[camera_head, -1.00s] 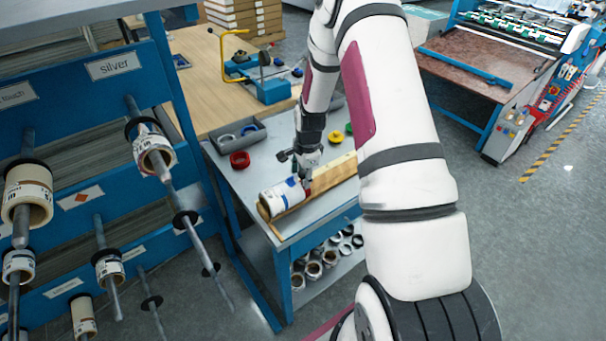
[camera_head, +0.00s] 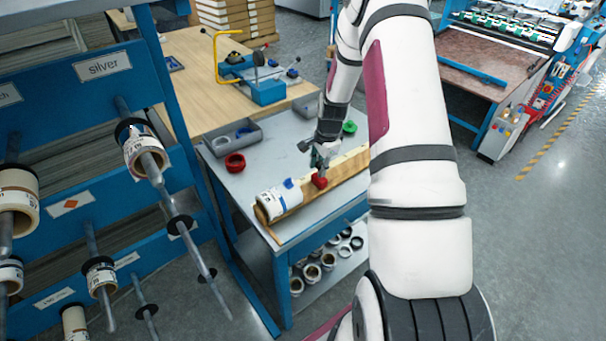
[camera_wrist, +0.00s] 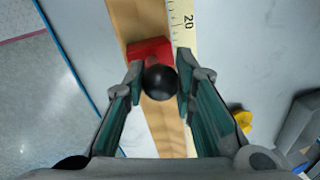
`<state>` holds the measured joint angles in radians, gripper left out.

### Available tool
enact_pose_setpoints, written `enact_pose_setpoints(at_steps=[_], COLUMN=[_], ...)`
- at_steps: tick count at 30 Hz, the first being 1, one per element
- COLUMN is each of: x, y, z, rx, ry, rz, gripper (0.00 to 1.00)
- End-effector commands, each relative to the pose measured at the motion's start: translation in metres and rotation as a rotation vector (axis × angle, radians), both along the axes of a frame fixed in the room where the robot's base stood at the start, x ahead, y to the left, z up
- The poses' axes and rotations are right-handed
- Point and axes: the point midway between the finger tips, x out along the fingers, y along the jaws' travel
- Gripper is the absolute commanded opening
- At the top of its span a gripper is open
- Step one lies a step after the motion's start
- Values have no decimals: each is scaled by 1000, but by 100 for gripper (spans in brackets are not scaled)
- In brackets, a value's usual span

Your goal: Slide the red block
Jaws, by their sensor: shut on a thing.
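The red block (camera_head: 319,181) sits on a wooden trough (camera_head: 338,176) on the grey table. My gripper (camera_head: 321,163) is above the block. In the wrist view my gripper (camera_wrist: 160,82) has its two fingers closed around a black round knob (camera_wrist: 160,82), which stands on the block. A white roll with a blue mark (camera_head: 279,200) lies at the left end of the trough, apart from the block.
A red ring (camera_head: 235,162) and a grey tray (camera_head: 232,138) are on the table's left part. A green ring (camera_head: 349,127) is behind the gripper. Racks with rolls on rods (camera_head: 146,150) stand at the left. Several rolls sit on the lower shelf (camera_head: 325,280).

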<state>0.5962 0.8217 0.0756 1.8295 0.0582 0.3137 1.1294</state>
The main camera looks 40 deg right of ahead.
Motion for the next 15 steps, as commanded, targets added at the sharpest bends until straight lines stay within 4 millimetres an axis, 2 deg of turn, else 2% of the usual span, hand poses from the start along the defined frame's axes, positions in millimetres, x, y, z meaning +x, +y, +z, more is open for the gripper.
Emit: enact_pose_setpoints(at_steps=[1, 6, 12, 15], x=[3, 5, 7, 7], y=[-20, -72, -122, -140], z=[-3, -4, -3, -3], rx=[-4, -4, -4, -4], ry=[-2, -3, -3, -2], rz=[-10, -9, -6, -4], gripper=[0, 0, 0, 0])
